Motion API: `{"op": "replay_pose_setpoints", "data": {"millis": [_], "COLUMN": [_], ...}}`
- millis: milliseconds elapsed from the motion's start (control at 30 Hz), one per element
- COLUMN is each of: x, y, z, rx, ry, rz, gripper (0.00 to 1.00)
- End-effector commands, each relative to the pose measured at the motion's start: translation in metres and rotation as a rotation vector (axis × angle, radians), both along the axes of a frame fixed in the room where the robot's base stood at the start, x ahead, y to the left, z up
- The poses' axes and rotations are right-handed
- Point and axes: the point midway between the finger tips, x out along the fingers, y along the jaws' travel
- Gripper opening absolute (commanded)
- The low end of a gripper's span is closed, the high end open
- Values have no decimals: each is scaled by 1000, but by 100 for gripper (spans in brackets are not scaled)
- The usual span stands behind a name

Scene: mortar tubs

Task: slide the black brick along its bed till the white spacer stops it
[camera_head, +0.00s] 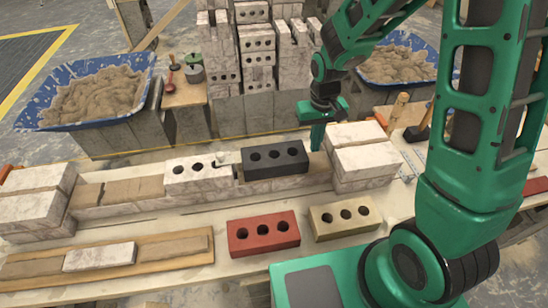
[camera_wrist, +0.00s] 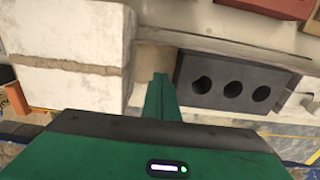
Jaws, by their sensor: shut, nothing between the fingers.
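The black brick (camera_head: 275,158), with three round holes, lies on the low wall's course in the head view. In the wrist view the black brick (camera_wrist: 232,84) is just right of my fingers. The small white spacer (camera_head: 226,157) is at the black brick's left, beside a white three-hole brick (camera_head: 190,172). A narrow gap seems to show between black brick and spacer. My gripper (camera_head: 317,145) is shut and empty, pointing down at the black brick's right end. It also shows in the wrist view (camera_wrist: 160,85). I cannot tell whether the fingers touch the brick.
A stacked pale block pier (camera_head: 362,160) stands close to the right of my gripper. A red brick (camera_head: 263,233) and a tan brick (camera_head: 344,216) lie in front of the wall. Blue mortar tubs (camera_head: 60,78) and a brick stack (camera_head: 257,45) are behind.

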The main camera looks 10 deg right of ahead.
Motion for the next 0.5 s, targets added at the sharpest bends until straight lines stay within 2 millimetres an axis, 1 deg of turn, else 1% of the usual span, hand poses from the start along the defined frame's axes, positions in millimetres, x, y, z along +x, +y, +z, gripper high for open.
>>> {"op": "replay_pose_setpoints", "data": {"millis": [500], "x": [0], "y": [0], "z": [-18], "rx": [0], "ry": [0], "rz": [0], "gripper": [0]}}
